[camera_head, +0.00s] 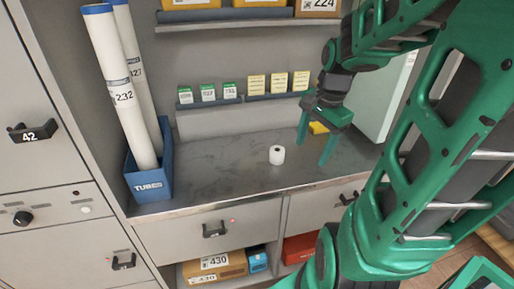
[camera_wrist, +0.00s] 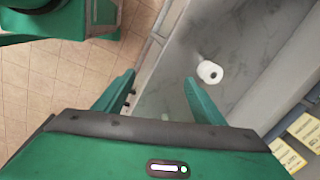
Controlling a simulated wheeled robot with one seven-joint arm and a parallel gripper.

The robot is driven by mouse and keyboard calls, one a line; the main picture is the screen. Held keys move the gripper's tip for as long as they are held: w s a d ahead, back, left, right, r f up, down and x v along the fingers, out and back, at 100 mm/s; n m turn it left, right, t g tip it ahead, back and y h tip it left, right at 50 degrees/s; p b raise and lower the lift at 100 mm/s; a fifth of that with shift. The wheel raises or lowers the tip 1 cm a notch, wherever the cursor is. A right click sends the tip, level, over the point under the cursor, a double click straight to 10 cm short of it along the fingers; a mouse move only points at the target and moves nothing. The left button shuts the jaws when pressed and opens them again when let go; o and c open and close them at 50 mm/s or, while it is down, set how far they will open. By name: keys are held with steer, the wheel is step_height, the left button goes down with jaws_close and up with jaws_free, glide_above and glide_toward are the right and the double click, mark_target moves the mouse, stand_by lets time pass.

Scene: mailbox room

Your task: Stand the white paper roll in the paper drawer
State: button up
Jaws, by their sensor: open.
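The white paper roll (camera_head: 277,155) stands upright on the grey counter (camera_head: 225,180); it also shows in the wrist view (camera_wrist: 210,71). My gripper (camera_head: 314,155) is open and empty above the counter, to the right of the roll in the head view. In the wrist view the roll lies outside the jaws (camera_wrist: 160,80), beyond the right finger. Under the counter are a left drawer (camera_head: 180,236) and a right drawer (camera_head: 318,206), both shut. I see no readable label telling which is the paper drawer.
A blue bin (camera_head: 150,186) marked TUBES holds tall white tubes (camera_head: 118,88) on the counter's left. Small green-and-white and yellow packs line a low back ledge. Below are parcels, including box 430 (camera_head: 213,267). The counter's middle is mostly clear.

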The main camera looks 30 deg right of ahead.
steer(key=w+d+f+m+t+y, duration=0.2)
steer(key=w+d+m, duration=0.1)
steer(key=w+m, duration=0.85)
steer(key=m, duration=0.1)
glide_above(278, 150)
steer(key=s+d, duration=0.1)
steer(key=s, duration=0.1)
step_height(278, 150, down, 4)
steer(key=shift+w+f, duration=0.1)
steer(key=shift+w, duration=0.05)
steer(key=shift+x, duration=2.9)
steer(key=shift+d, duration=0.1)
steer(key=c, duration=1.3)
steer(key=shift+o, duration=0.2)
